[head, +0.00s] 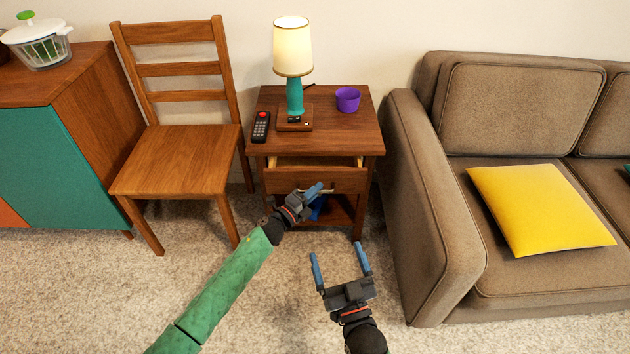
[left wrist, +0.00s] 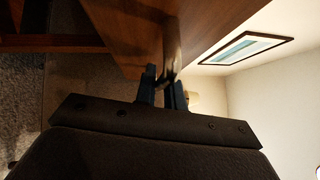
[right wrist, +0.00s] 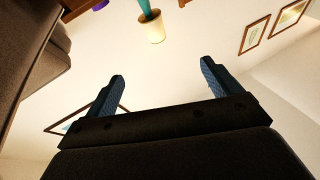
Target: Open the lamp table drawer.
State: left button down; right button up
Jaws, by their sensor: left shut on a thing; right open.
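The wooden lamp table (head: 270,104) stands between a chair and a sofa. Its drawer (head: 280,179) is pulled out part way, with a gap showing between its front and the tabletop. My left gripper (head: 312,192) is at the drawer front and shut on the drawer handle (head: 326,188). In the left wrist view its fingers (left wrist: 165,90) close around the handle against the wooden front. My right gripper (head: 340,264) is open and empty, in front of the table and lower right of the drawer. The drawer's inside is mostly hidden under the tabletop.
A lamp (head: 293,60), a remote (head: 261,127) and a purple bowl (head: 348,99) stand on the tabletop. A blue thing (head: 318,207) is on the shelf below. The wooden chair (head: 178,160) is left, the sofa (head: 435,210) right. Carpet in front is clear.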

pick_arm(q)
jog(key=s+p, duration=0.2)
jog(key=s, duration=1.1)
jog(key=shift+p, duration=0.35)
pick_arm(e)
jog(key=s+f+g, duration=0.3)
jog(key=f+g, duration=0.1)
jog(key=f, duration=0.6)
jog(key=s+f+g+h, duration=0.1)
jog(key=s+f+g, duration=0.2)
jog(key=f, duration=0.7)
jog(key=s+f+g+h, duration=0.1)
jog(key=s+f+g, duration=0.3)
jog(key=f, duration=0.7)
jog(key=shift+s+d+g, duration=0.3)
jog(key=shift+s, duration=0.25)
pick_arm(q)
jog(key=shift+f, duration=0.1)
jog(key=c, duration=1.5)
grip_release()
jog(key=v, duration=0.7)
jog(key=shift+s+a, duration=0.2)
jog(key=shift+s, duration=0.15)
pick_arm(e)
jog(key=shift+w+a+r+t, duration=0.1)
jog(key=shift+w+r+t, duration=0.3)
jog(key=shift+w+r, duration=0.45)
